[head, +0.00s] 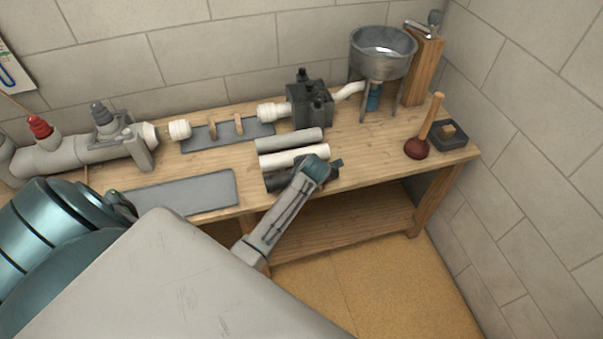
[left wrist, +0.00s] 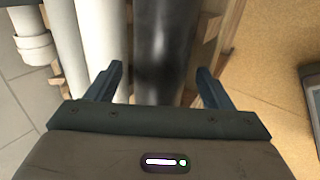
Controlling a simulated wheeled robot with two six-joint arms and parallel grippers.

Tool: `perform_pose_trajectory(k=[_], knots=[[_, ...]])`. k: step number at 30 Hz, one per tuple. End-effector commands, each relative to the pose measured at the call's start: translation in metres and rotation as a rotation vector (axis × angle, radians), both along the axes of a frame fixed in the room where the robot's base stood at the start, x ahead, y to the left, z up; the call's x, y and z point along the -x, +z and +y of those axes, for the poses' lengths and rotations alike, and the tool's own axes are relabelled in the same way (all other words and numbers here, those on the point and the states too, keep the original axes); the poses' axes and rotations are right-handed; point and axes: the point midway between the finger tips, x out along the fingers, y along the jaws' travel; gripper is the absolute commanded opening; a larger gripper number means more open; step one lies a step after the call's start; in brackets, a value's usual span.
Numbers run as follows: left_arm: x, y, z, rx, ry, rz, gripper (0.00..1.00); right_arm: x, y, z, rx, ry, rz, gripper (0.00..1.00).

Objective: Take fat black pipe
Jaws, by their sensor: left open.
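The fat black pipe (head: 274,182) lies at the front edge of the wooden bench, partly hidden behind my left arm in the head view. In the left wrist view the black pipe (left wrist: 166,40) runs straight between the two fingers. My left gripper (left wrist: 160,72) is open, with one finger on each side of the pipe. I cannot tell whether the fingers touch it. In the head view my left gripper (head: 328,168) is over the pipe's right part. My right gripper is not in view.
A white pipe (head: 290,157) lies beside the black one, with a grey pipe (head: 290,139) behind it. A black pump box (head: 310,105), a metal funnel (head: 383,55) and a plunger (head: 418,147) stand on the bench. A flat grey plate (head: 190,195) lies left of the pipes.

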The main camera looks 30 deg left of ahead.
Motion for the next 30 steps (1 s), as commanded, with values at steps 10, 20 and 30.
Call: perform_pose_trajectory(k=[10, 20, 30], knots=[[0.000, -0.002, 0.001, 0.000, 0.000, 0.000, 0.59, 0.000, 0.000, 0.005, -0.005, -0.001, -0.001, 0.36], [0.000, -0.002, 0.001, 0.000, 0.000, 0.000, 0.23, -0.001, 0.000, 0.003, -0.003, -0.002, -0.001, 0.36], [-0.001, 0.010, 0.001, 0.000, 0.000, 0.000, 0.23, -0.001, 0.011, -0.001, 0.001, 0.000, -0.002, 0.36]])
